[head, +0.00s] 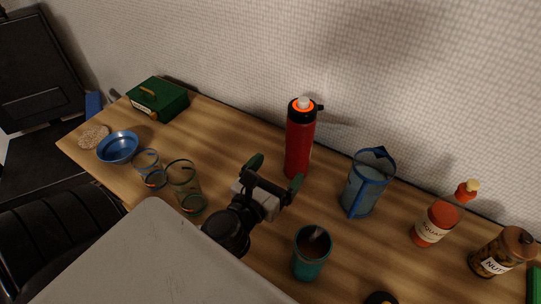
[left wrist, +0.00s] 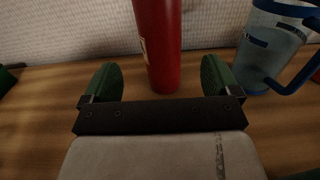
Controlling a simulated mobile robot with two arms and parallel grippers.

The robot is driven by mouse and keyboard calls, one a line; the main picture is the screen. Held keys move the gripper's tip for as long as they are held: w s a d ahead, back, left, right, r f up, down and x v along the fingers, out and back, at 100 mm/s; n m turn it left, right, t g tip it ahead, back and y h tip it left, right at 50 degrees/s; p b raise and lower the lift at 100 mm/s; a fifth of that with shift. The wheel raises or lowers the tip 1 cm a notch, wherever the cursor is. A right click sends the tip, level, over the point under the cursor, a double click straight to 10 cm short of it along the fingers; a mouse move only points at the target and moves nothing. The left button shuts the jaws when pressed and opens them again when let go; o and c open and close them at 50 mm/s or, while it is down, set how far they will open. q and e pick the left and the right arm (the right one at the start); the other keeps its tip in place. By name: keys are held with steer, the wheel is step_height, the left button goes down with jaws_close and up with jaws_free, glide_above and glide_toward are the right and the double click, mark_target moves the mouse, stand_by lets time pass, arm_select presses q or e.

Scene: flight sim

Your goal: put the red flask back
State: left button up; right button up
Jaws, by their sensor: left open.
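The red flask (head: 299,142) stands upright on the wooden table near the wall, with a black and orange top. In the left wrist view its lower body (left wrist: 159,48) is ahead of the fingers, roughly centred between them; its top is out of frame. My left gripper (head: 276,170) is open and empty, just in front of the flask on the near side. My right gripper is not in view.
A blue-trimmed pitcher (head: 367,183) stands right of the flask. A teal mug (head: 311,252) and two glasses (head: 185,187) are near my left gripper. A squash bottle (head: 436,222), nut jar (head: 503,252), blue bowl (head: 118,147) and green box (head: 158,99) stand farther off. The table behind the glasses is clear.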

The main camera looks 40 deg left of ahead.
arm_select(q)
steer(key=shift+s, duration=1.1)
stand_by(1.1)
